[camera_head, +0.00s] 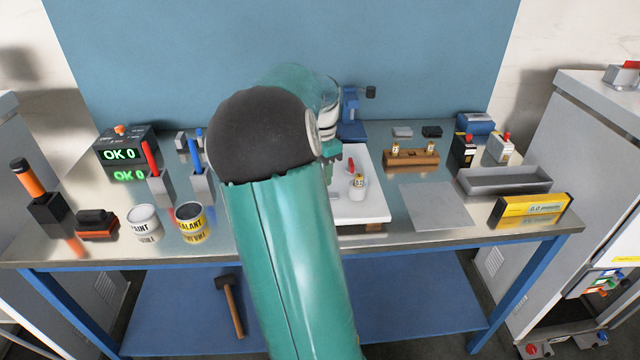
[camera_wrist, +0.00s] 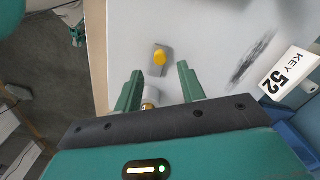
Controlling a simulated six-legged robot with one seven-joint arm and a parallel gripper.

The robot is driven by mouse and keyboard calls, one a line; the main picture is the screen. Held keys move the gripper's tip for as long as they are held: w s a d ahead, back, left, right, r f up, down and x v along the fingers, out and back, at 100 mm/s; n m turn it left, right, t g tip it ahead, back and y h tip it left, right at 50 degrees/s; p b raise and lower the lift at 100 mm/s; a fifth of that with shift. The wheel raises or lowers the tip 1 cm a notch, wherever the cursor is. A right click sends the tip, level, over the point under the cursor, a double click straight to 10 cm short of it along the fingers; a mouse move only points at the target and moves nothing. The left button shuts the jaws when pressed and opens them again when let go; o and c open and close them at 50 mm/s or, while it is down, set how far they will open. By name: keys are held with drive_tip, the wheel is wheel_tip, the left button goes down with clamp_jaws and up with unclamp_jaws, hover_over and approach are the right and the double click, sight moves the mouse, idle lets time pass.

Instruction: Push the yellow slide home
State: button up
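In the wrist view a rounded yellow piece (camera_wrist: 160,57) sits on a small grey plate (camera_wrist: 163,70) on a pale surface; it appears to be the yellow slide. My gripper (camera_wrist: 160,80) has its two green fingers apart, with the yellow piece just beyond the fingertips and roughly centred between them. Nothing is clamped between the fingers. A white round part with a brass top (camera_wrist: 149,105) shows below, partly hidden by my gripper. I cannot tell how far the slide is in. In the head view my arm covers part of the white board (camera_head: 369,207), and I cannot make out the slide there.
A white KEY 52 tag (camera_wrist: 291,73) lies right of the fingers. A white pot with a tag (camera_head: 357,188) and a red piece (camera_head: 351,165) are on the board. A wooden block (camera_head: 412,160) and grey tray (camera_head: 505,181) stand to the right.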

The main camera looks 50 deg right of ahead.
drive_tip(key=shift+w+f, duration=0.1)
drive_tip(key=shift+f, duration=2.1)
clamp_jaws()
